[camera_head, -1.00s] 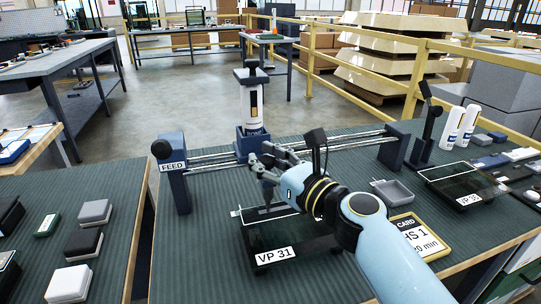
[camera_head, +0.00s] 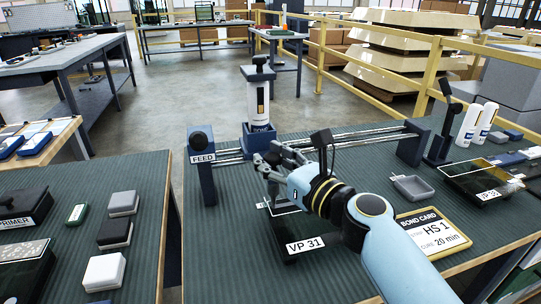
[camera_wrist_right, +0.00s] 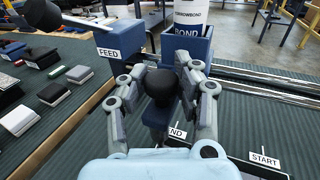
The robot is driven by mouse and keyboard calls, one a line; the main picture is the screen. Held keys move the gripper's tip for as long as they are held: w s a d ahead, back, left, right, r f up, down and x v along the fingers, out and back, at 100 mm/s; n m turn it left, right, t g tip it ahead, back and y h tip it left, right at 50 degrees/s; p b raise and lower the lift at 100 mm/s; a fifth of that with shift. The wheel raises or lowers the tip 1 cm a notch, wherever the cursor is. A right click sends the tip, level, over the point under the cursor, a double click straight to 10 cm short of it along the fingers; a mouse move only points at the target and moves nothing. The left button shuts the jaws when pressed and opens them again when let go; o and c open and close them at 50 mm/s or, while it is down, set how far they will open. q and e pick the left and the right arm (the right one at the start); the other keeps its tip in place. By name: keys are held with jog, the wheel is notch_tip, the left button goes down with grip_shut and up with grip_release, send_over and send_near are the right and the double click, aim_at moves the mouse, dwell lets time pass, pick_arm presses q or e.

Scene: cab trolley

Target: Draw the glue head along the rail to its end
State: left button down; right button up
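The glue head (camera_head: 259,105) is a white bottle with a dark cap, upright in a blue carriage on the two-rod rail (camera_head: 340,140). It stands close to the left end post marked FEED (camera_head: 203,158). My right gripper (camera_head: 265,165) is in front of the carriage. In the right wrist view its fingers (camera_wrist_right: 163,88) close around a round black knob (camera_wrist_right: 159,84) on the carriage front. The END tag (camera_wrist_right: 178,131) shows partly beside the fingers, with the START tag (camera_wrist_right: 264,160) farther right. My left gripper is out of view.
A dark VP 31 panel (camera_head: 290,255) lies below my right wrist. Grey and white blocks (camera_head: 104,270) lie on the left bench.

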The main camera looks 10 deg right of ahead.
jog(key=o, duration=0.4)
jog(key=shift+s+r, duration=0.15)
jog(key=shift+s, duration=0.05)
jog(key=shift+w, duration=0.15)
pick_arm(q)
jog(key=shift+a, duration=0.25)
pick_arm(e)
jog(key=v, duration=1.2)
